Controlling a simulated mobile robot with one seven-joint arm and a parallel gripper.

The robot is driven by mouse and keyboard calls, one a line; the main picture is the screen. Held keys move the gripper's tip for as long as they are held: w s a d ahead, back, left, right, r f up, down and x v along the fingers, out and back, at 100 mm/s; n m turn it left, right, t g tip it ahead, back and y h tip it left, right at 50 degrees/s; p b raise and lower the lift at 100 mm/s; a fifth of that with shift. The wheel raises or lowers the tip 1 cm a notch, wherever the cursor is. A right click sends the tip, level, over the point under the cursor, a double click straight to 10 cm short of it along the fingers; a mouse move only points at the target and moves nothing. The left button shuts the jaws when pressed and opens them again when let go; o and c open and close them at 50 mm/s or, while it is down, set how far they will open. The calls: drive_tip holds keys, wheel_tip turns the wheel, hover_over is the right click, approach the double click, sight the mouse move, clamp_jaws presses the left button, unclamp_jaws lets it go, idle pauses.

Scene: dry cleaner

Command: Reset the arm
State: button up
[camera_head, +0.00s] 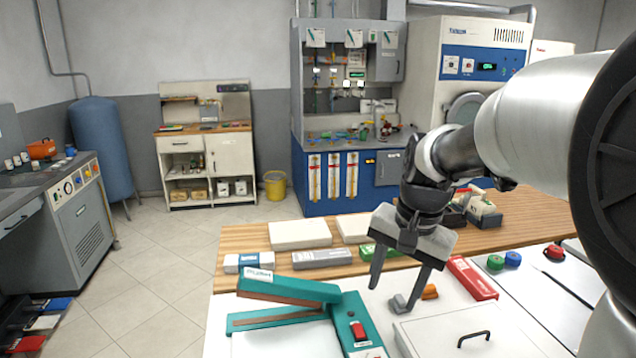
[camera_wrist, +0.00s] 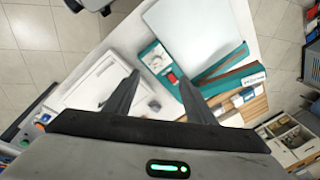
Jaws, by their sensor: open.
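My gripper (camera_head: 397,281) hangs from my arm over the white work surface, fingers pointing down and spread apart with nothing between them. In the wrist view the two dark fingers of my gripper (camera_wrist: 157,90) also stand apart and empty. Below and near the fingertips are a small grey item (camera_head: 401,303) and an orange piece (camera_head: 429,292) on the table. To the left is a teal sealing device (camera_head: 290,287) with a red switch; it also shows in the wrist view (camera_wrist: 215,70).
A white panel (camera_head: 440,335) with a black handle lies at the front. A red case (camera_head: 471,277) lies right of my gripper. White boxes (camera_head: 299,234) and a grey box (camera_head: 321,258) sit on the wooden strip behind. Open tiled floor (camera_head: 150,275) lies left of the table.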

drive_tip(key=s+r+n+t+p, duration=0.1)
drive_tip(key=s+r+n, duration=0.2)
drive_tip(key=s, duration=0.5)
drive_tip(key=s+r+n+t+h+p, duration=0.1)
drive_tip(key=s+r+n+t+p, duration=0.1)
drive_tip(key=s, duration=0.7)
drive_tip(key=shift+s+r+n+t, duration=0.2)
drive_tip(key=shift+r+n+t, duration=0.1)
drive_tip(key=shift+r+n, duration=0.65)
drive_tip(key=shift+a, duration=0.1)
drive_tip(key=shift+a+n, duration=0.25)
drive_tip(key=shift+a, duration=0.1)
